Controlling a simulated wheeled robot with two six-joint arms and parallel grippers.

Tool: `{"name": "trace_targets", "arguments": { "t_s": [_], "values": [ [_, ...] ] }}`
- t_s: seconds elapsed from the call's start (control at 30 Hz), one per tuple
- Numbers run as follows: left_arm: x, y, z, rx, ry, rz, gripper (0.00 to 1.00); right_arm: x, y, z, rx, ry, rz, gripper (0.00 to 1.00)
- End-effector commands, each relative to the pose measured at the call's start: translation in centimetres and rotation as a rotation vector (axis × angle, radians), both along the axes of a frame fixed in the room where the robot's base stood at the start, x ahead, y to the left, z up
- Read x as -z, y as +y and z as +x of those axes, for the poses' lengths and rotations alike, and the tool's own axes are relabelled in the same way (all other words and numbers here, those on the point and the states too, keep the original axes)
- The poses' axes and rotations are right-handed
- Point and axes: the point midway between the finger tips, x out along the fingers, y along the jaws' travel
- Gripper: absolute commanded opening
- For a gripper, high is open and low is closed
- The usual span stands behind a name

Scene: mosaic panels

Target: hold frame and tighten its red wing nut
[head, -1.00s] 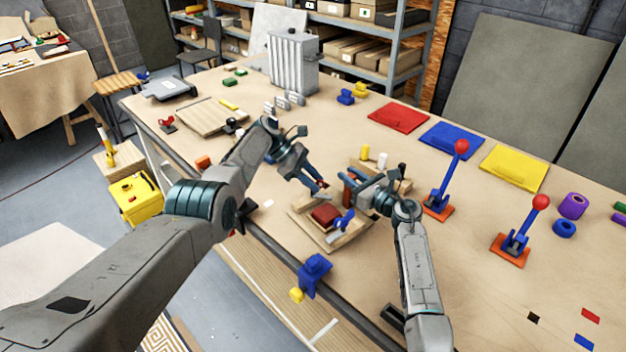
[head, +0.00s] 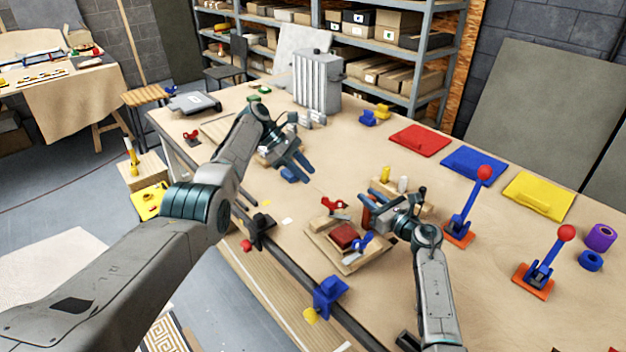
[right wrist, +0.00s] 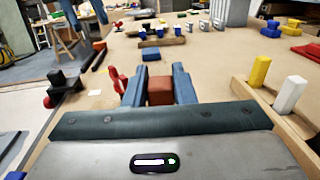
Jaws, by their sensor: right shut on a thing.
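The wooden frame (head: 347,262) lies on the bench near its front edge, with a dark red block (head: 344,235) inside. Its red wing nut (head: 333,204) is at the far corner and also shows left of the fingers in the right wrist view (right wrist: 116,82). A blue wing nut (head: 362,241) is at the near right corner. My right gripper (right wrist: 160,90) is shut on a red-brown block (right wrist: 160,92) at the frame's right side. My left gripper (head: 300,167) is open and empty, apart from the red wing nut, up and left of it.
A wooden rack with a yellow peg (head: 402,184) and a white peg stands right behind the frame. A blue clamp (head: 329,293) sits at the bench's front edge. Red-knobbed levers (head: 462,205) stand to the right. A blue block (right wrist: 152,54) lies ahead of my right gripper.

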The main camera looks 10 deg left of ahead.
Motion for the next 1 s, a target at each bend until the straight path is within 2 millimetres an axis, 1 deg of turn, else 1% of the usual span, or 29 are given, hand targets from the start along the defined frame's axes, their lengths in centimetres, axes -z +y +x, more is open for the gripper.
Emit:
{"name": "trace_targets", "arguments": {
  "t_s": [0.33,0.47,0.57,0.73,0.9,1.0],
  "values": [
    [-0.2,0.1,0.0,0.001,0.000,0.001,0.31,0.0,0.0,0.0,0.000,0.000,0.000,0.00],
    [-0.1,-0.5,-0.1,0.013,-0.001,0.037,0.31,0.0,0.0,0.0,0.000,0.000,0.000,0.00],
    [0.0,-1.8,-0.2,0.035,-0.003,0.120,0.31,0.0,0.0,0.0,0.000,0.000,0.000,0.00],
    [-0.2,-4.6,-0.6,0.064,-0.022,0.344,0.31,0.0,0.0,0.0,0.000,0.000,0.000,0.00],
    [-1.5,-6.7,-0.8,0.051,-0.057,0.563,0.31,0.0,0.0,0.0,0.000,0.000,0.000,0.00],
    [-2.4,-7.5,-0.9,0.033,-0.077,0.661,0.31,0.0,0.0,0.0,0.000,0.001,0.001,0.00]
  ]
}}
